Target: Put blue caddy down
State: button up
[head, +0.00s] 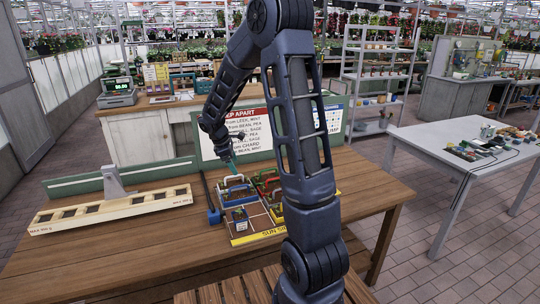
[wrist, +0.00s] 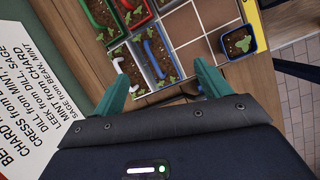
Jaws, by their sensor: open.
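A caddy with a blue handle (wrist: 152,58) and small green seedlings stands on the gridded board in the wrist view. It also shows in the head view (head: 238,196), at the board's left side. A white-handled caddy (wrist: 127,75) stands right beside it. My gripper (wrist: 160,86) is open, with its teal fingers apart and nothing held between them. In the head view, my gripper (head: 232,164) hangs over the far left part of the board, just above the white handle.
A small blue pot (wrist: 238,41) sits apart in a front cell. Red (wrist: 95,18) and green (wrist: 133,8) caddies stand close by. Several board cells (wrist: 184,25) are bare. A long wooden rack (head: 110,208) lies left; a sign (head: 236,130) stands behind.

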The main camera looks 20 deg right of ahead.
jog(key=s+d+r+m+t+y, duration=0.1)
jog(key=s+r+m, duration=0.4)
jog(key=s, duration=0.5)
jog(key=s+d+r+m+t+y, duration=0.1)
jog(key=s+d+r+m, duration=0.2)
jog(key=s, duration=0.7)
jog(key=s+d+r+m+t+y, duration=0.2)
jog(key=s+r+m, duration=0.4)
jog(key=s+r, duration=0.4)
jog(key=shift+s+d+r+m, duration=0.2)
jog(key=shift+s+m, duration=0.1)
jog(key=shift+m, duration=0.1)
